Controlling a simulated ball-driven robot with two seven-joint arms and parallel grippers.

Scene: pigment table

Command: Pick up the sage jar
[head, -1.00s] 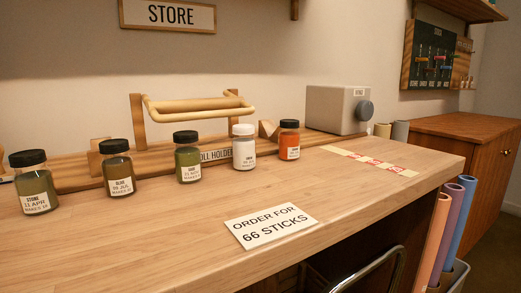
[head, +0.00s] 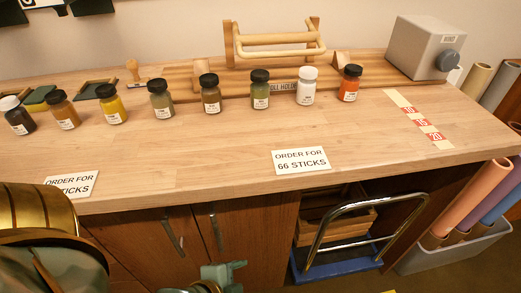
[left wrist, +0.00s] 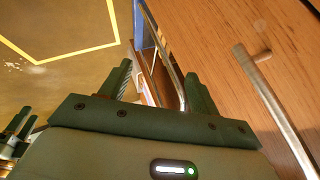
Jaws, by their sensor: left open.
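Several jars stand in a row on the wooden table. A green jar with a black lid (head: 260,88) stands right of an olive-brown jar (head: 210,95) and left of a white jar (head: 306,87). By its colour it looks like the sage jar, but its label is too small to read. A grey-green jar (head: 161,100) is further left. My left gripper (left wrist: 158,75) is open and empty, with its dark green fingers apart. It is low, in front of the cabinet, well away from the jars.
An orange jar (head: 349,83) and a roll holder (head: 275,42) stand near the green jar. The order card (head: 301,160) lies in front on clear tabletop.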

